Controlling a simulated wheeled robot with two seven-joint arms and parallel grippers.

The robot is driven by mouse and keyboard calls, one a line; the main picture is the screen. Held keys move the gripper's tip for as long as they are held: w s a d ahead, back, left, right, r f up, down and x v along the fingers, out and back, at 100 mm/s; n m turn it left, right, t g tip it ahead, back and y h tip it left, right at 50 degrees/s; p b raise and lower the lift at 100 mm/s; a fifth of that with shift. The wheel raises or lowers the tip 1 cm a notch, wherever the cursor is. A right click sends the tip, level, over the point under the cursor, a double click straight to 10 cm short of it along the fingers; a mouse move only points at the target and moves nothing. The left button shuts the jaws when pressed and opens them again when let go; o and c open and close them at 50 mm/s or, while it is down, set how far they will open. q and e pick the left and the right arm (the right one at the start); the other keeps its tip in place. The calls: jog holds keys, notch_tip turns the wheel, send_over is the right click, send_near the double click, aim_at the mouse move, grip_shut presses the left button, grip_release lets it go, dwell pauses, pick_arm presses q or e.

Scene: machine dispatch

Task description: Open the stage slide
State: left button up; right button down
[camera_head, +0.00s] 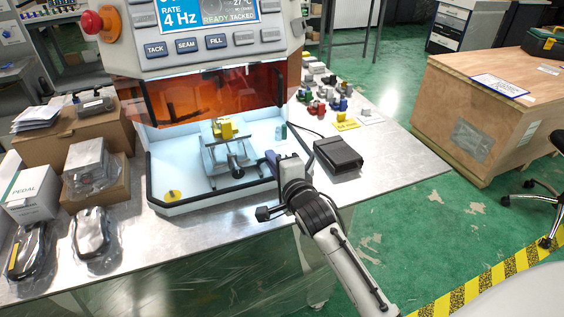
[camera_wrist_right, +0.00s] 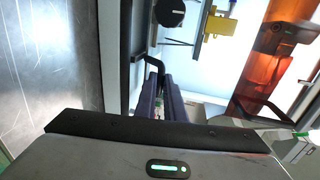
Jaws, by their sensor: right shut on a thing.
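The machine's stage slide (camera_head: 213,164) is a metal frame inside the white-floored chamber, with a yellow part (camera_head: 229,128) on top and a round black knob (camera_head: 236,165) at its front. The yellow part also shows in the right wrist view (camera_wrist_right: 222,25), as does the knob (camera_wrist_right: 170,12). My right gripper (camera_head: 273,160) is at the chamber's front right edge, right of the knob. In the right wrist view its purple fingers (camera_wrist_right: 161,98) are shut on a thin black bent handle (camera_wrist_right: 153,65). The fingers partly hide the handle. My left gripper is not in view.
An orange tinted shield (camera_head: 215,92) hangs above the chamber opening. A black box (camera_head: 338,154) sits right of my right gripper. Boxes and wrapped items crowd the bench's left side.

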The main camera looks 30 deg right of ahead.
jog(key=c, duration=1.9)
grip_release()
jog(key=shift+c, duration=0.2)
jog(key=shift+o, duration=0.4)
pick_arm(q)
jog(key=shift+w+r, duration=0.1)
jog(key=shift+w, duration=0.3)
pick_arm(e)
jog(key=d+v, duration=0.1)
jog(key=v, duration=0.6)
jog(key=shift+s+a, duration=0.2)
jog(key=shift+a, duration=0.3)
